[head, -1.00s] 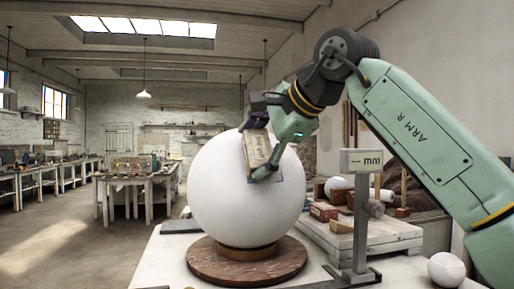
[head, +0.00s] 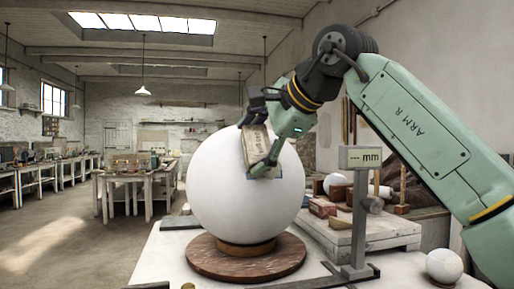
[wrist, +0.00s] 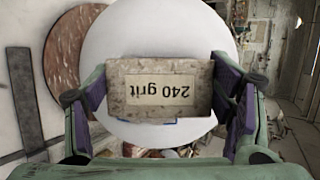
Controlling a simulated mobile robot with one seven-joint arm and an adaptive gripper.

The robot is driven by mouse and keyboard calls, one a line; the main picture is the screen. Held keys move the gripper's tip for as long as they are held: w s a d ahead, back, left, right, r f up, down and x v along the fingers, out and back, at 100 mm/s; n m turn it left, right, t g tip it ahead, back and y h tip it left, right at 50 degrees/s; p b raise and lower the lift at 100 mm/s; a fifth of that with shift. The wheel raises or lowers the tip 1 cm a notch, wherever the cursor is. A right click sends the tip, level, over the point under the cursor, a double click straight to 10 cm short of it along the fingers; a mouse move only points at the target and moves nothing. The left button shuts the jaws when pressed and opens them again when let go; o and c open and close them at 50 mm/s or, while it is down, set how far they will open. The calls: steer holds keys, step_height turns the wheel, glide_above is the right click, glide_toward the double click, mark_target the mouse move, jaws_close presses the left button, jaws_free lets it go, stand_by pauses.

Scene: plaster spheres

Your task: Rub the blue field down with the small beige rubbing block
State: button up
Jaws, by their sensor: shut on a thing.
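The large white plaster sphere (head: 240,208) sits on a round reddish-brown base (head: 225,262); it fills the middle of the wrist view (wrist: 160,40). My gripper (head: 259,142) is shut on the small beige rubbing block (head: 253,143), with a finger on each side of it. The block shows in the wrist view (wrist: 150,105) with a label reading "240 grit". It is at the sphere's upper right side; whether it touches the surface I cannot tell. Only thin blue edges of the blue field (wrist: 178,122) show by the block; the rest is hidden behind it.
A post with a small "mm" display (head: 366,158) stands right of the sphere. Behind it is a low stand (head: 365,237) with blocks and a smaller sphere (head: 334,184). Another small white sphere (head: 445,265) lies at the right. A dark flat bar (wrist: 25,98) lies left in the wrist view.

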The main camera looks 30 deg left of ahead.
steer(key=shift+w+a+r, duration=0.15)
steer(key=shift+a+r, duration=0.1)
steer(key=shift+r, duration=0.2)
steer(key=shift+w+a+r, duration=0.15)
steer(key=shift+a+r, duration=0.1)
steer(key=shift+r, duration=0.2)
steer(key=shift+s+d+f+b, duration=0.2)
steer(key=shift+d+f+b, duration=0.15)
steer(key=shift+f+b, duration=0.25)
steer(key=shift+s+d+f+b, duration=0.3)
steer(key=shift+f+b, duration=0.15)
steer(key=shift+f, duration=0.2)
steer(key=shift+s+d+f+b, duration=0.15)
steer(key=shift+d+f+b, duration=0.2)
steer(key=shift+f+b, duration=0.25)
steer(key=p, duration=0.1)
steer(key=r+p, duration=0.2)
steer(key=shift+w+a, duration=0.3)
steer(key=shift+a, duration=0.1)
steer(key=shift+w+a+r, duration=0.4)
steer(key=shift+a+r, duration=0.2)
steer(key=shift+r, duration=0.2)
steer(key=shift+s+d+f+b, duration=0.35)
steer(key=shift+d+f, duration=0.15)
steer(key=shift+d, duration=0.05)
steer(key=shift+s+d, duration=0.35)
